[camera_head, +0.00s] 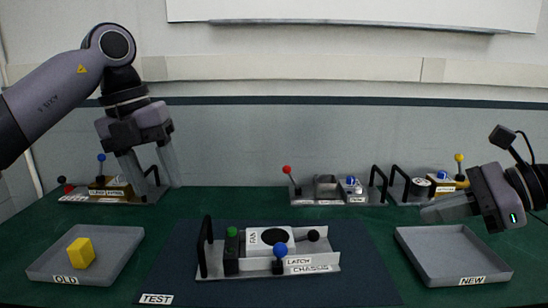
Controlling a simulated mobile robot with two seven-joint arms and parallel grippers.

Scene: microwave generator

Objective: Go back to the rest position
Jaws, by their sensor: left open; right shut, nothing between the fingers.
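My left gripper (148,168) hangs with its fingers pointing down at the left, above the table and in front of the back-left fixture. It is open and empty. My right gripper (428,213) reaches in from the right edge, above the back part of the tray marked NEW (460,281). It is shut with nothing in it. In the middle, the chassis (318,268) with the fan (270,240) and a blue-knobbed latch (280,252) sits on the dark mat marked TEST (190,285). Both grippers are apart from it.
A yellow block (80,253) lies in the tray marked OLD (120,240) at the front left. Fixtures with coloured knobs stand along the back: one left (75,196), one right of centre (300,198), one far right (415,188). Green table between the trays and mat is clear.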

